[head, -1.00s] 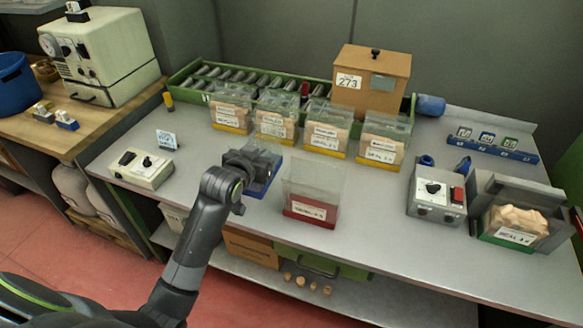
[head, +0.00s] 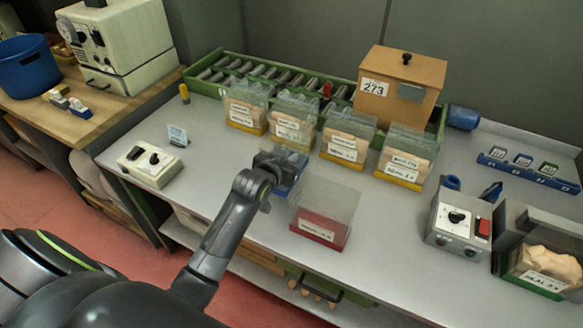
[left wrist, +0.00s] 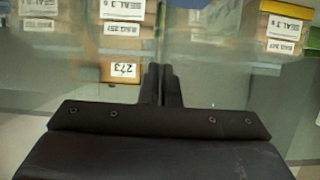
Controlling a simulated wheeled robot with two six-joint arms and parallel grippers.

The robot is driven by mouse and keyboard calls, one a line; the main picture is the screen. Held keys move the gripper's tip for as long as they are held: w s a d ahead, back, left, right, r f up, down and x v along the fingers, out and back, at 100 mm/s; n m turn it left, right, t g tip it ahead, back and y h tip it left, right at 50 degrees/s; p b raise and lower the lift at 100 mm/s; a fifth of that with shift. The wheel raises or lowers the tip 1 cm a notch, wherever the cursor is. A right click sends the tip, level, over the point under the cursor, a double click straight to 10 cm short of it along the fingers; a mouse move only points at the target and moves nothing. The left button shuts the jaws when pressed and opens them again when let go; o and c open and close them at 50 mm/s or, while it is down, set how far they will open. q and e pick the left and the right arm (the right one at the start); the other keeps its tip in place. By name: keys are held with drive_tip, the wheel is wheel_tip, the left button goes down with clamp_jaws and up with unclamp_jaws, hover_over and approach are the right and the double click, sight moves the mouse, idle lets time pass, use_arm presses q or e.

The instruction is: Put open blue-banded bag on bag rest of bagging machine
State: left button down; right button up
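The blue-banded bag (head: 292,182) is a clear bag in the head view, partly hidden behind my left gripper (head: 270,170). The gripper appears shut on the bag's wall. In the left wrist view the fingers (left wrist: 162,85) are close together at the middle, with clear film around them. The bag's opening and lower edge are mostly hidden. A cream machine (head: 118,45) stands on the wooden bench at the far left. I cannot tell for certain which part is the bag rest. My right gripper is not in view.
A clear red-banded bag (head: 320,228) stands close to the right. Several yellow-banded bags (head: 342,150) stand behind, before a green roller tray (head: 240,72) and a box marked 273 (head: 398,85). A control box (head: 458,222) and green-banded bag (head: 540,270) are at right.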

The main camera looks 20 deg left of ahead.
use_arm(q)
drive_tip(key=f, duration=0.3)
drive_tip(key=shift+w+f, duration=0.2)
drive_tip(key=shift+f, duration=0.5)
drive_tip(key=c, duration=1.8)
unclamp_jaws()
drive_tip(key=shift+o, duration=0.8)
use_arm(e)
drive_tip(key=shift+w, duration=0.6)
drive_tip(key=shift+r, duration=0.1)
